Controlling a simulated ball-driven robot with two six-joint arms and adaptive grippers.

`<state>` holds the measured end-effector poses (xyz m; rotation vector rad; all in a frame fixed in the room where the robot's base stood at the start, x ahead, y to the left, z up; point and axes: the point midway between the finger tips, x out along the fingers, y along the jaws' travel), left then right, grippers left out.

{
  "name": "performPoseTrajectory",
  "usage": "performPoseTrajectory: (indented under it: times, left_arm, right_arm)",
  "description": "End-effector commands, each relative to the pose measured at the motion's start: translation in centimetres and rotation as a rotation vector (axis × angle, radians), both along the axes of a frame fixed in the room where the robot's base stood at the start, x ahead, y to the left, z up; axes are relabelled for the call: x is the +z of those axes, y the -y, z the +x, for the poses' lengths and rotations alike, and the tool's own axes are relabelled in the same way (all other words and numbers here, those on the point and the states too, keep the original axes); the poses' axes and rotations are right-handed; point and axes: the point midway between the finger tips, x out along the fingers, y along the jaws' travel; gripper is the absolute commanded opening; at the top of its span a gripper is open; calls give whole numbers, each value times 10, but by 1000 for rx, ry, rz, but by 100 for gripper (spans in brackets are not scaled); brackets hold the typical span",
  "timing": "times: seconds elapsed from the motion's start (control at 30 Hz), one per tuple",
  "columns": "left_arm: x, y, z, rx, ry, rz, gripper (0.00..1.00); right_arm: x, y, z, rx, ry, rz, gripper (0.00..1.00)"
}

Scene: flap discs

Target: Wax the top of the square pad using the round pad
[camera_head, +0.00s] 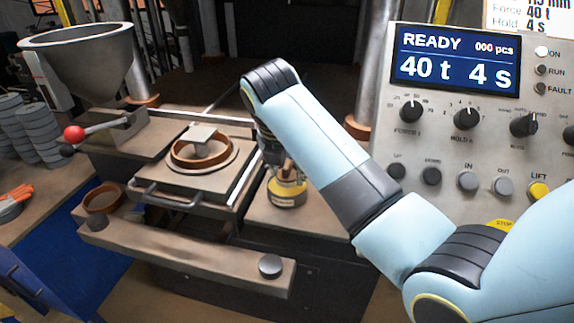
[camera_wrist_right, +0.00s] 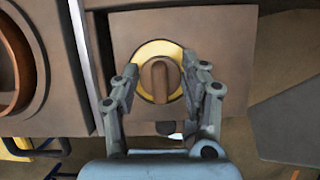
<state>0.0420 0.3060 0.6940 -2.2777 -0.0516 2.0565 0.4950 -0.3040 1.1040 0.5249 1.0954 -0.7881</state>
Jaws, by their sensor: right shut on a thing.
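The round pad (camera_head: 287,193) is a yellow-rimmed disc with a brown knob, on the flat brown surface right of the press plate. In the right wrist view the round pad (camera_wrist_right: 147,53) lies between the fingers. My right gripper (camera_head: 282,170) comes down over it from above and is shut on it. A pale square block (camera_head: 201,132), which looks like the square pad, sits inside a brown ring on the press plate, left of my right gripper. It is not visible in the right wrist view. My left gripper is in neither view.
The brown ring (camera_head: 186,158) stands on the plate, which has a metal handle (camera_head: 165,197) in front. A metal hopper (camera_head: 75,65), a red-knobbed lever (camera_head: 74,134) and stacked grey discs (camera_head: 38,130) are at left. A control panel (camera_head: 465,135) stands right.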

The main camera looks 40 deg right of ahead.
Motion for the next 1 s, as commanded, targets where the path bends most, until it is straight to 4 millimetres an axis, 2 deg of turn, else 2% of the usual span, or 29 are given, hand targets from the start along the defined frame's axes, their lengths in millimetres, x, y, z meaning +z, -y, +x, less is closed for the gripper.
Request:
performPoseTrajectory:
  times: [1.0]
  left_arm:
    - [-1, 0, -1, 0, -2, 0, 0]
  right_arm:
    - [-6, 0, 0, 0, -1, -1, 19]
